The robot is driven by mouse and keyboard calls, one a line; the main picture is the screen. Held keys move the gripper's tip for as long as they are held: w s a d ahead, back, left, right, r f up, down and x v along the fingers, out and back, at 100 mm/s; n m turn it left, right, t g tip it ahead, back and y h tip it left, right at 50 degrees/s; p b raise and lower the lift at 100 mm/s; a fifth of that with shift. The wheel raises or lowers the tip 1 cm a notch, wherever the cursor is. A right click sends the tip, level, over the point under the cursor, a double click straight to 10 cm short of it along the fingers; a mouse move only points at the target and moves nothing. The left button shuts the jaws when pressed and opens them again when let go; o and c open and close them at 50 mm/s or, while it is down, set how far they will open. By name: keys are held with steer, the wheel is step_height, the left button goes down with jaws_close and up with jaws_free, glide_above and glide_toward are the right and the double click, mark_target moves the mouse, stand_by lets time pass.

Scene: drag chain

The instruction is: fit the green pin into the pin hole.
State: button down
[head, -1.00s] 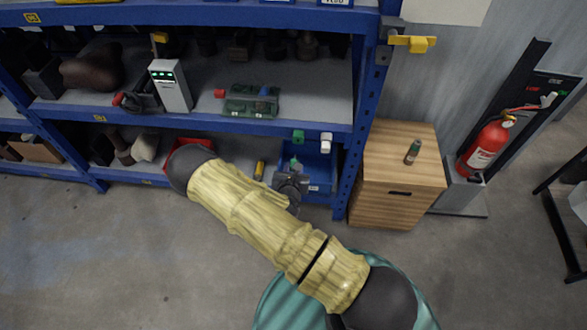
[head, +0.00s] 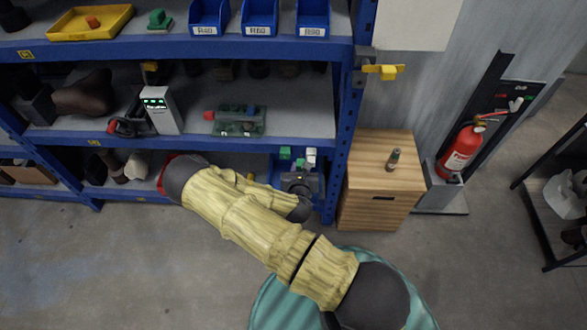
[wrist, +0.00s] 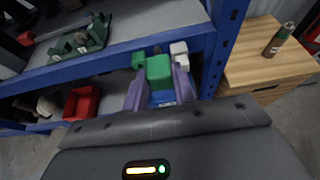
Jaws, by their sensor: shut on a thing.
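My gripper (wrist: 160,88) is shut on a green block-shaped piece (wrist: 158,70), which I take to be the green pin. Its lower part is hidden between the fingers. In the head view my gripper (head: 298,178) is in front of the right end of the lower shelf, with green showing (head: 300,162) just above it. On the middle shelf lies a green fixture (head: 238,122) with a red piece at its left end and a blue piece on it. The fixture also shows at upper left in the wrist view (wrist: 80,45). I cannot make out the pin hole.
A green block (head: 285,152) and a white block (head: 310,156) are at the shelf edge by my gripper. A blue bin (wrist: 163,98) is behind the fingers. A grey-white device (head: 161,110) stands left of the fixture. A wooden cabinet (head: 382,180) stands right of the blue shelf post (head: 347,130).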

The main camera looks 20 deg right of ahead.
steer(key=s+d+r+p, duration=0.2)
steer(key=d+r+p, duration=0.5)
steer(key=r+p, duration=0.4)
steer(key=s+d+r+p, duration=0.3)
steer(key=d+r+p, duration=0.5)
steer(key=r+p, duration=0.3)
step_height(320, 180, up, 4)
steer(key=shift+f+p, duration=0.1)
steer(key=shift+p, duration=0.3)
steer(key=shift+w, duration=0.1)
steer(key=shift+w+d, duration=0.25)
steer(key=shift+w, duration=0.5)
steer(key=shift+w+d, duration=0.25)
steer(key=shift+w, duration=0.45)
steer(key=shift+w+d, duration=0.25)
steer(key=shift+w, duration=0.5)
steer(key=shift+w+d, duration=0.3)
steer(key=shift+w, duration=0.7)
steer(key=shift+w+d, duration=0.3)
steer(key=shift+w, duration=0.65)
stand_by(0.4)
steer(key=c, duration=1.1)
jaws_free()
steer(key=shift+o, duration=0.2)
steer(key=shift+s, duration=0.1)
